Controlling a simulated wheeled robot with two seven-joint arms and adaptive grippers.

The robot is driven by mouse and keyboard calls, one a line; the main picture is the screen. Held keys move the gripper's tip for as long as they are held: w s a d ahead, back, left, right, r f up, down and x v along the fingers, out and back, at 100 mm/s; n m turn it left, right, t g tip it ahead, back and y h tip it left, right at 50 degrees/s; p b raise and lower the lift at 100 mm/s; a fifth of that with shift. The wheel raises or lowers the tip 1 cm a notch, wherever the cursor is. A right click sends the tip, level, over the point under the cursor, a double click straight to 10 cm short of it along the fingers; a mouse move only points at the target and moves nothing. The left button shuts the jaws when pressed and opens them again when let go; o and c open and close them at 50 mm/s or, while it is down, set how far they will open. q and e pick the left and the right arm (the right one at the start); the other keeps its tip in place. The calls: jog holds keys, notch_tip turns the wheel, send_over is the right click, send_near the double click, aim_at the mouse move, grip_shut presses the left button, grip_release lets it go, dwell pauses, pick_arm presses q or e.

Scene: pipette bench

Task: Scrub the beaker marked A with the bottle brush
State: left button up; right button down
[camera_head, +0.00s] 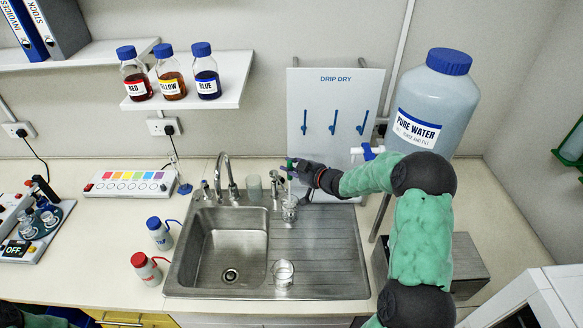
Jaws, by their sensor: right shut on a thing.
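My right gripper (294,172) reaches in from the right and is shut just behind the sink, above its drainer side. Another clear beaker (283,273) stands at the front of the drainer. No letter A is readable on either. My left gripper is out of view.
The steel sink has an open basin (232,245) and a ribbed drainer (325,255). Blue-capped (159,236) and red-capped (146,268) wash bottles are left. A drip-dry board (335,105) and water tank (432,103) stand behind.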

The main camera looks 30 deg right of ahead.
notch_tip(320, 180, up, 12)
jog(key=s+p, duration=0.1)
jog(key=p, duration=0.8)
jog(key=shift+p, duration=0.4)
jog(key=shift+d+f, duration=0.1)
dwell(0.5)
notch_tip(320, 180, up, 5)
jog(key=p, duration=0.4)
dwell(0.3)
